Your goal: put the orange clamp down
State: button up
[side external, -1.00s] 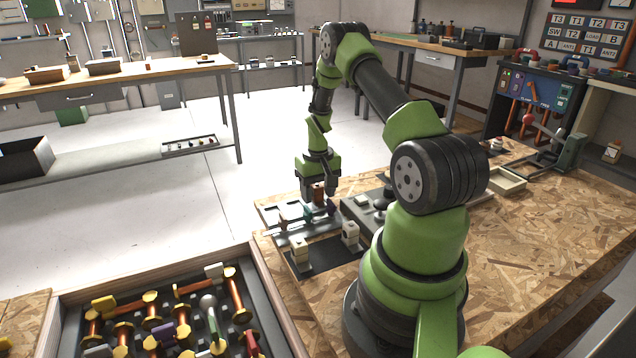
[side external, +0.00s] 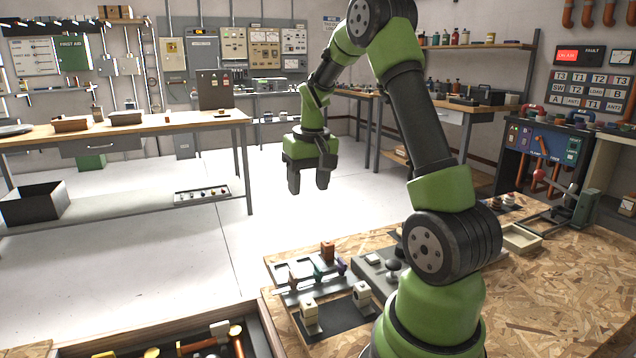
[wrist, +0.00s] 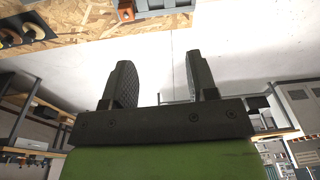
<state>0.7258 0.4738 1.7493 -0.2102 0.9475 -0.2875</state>
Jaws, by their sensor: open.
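The orange clamp (side external: 327,250) stands upright at the back of the small rack (side external: 284,297) near the bench's left edge. An orange piece at the top of the wrist view (wrist: 126,10) looks like the same clamp. My gripper (side external: 308,184) is open and empty, raised well above the rack and apart from the clamp. In the wrist view my two dark fingers (wrist: 160,75) are spread with only floor between them. The clamp's underside and exact seat in the rack are hidden.
Teal and purple pieces (side external: 341,266) sit beside the clamp. Two pale blocks (side external: 308,311) stand on a dark plate in front. A grey box with black knobs (side external: 375,262) is to the right. A shallow tray (side external: 520,238) lies farther right. Open air surrounds my gripper.

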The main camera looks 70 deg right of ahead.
jog(key=s+a+r+n+t, duration=0.1)
jog(key=a+r+n+t, duration=0.15)
jog(key=a+r, duration=0.85)
jog(key=s+a+n+t+y, duration=0.1)
jog(key=s+a+t+y, duration=0.1)
jog(key=s+a, duration=0.8)
jog(key=a+t, duration=0.1)
jog(key=a, duration=0.2)
jog(key=shift+a+n+t+y, duration=0.25)
jog(key=shift+n+t+y, duration=0.05)
jog(key=shift+n+t, duration=0.05)
jog(key=shift+c, duration=0.4)
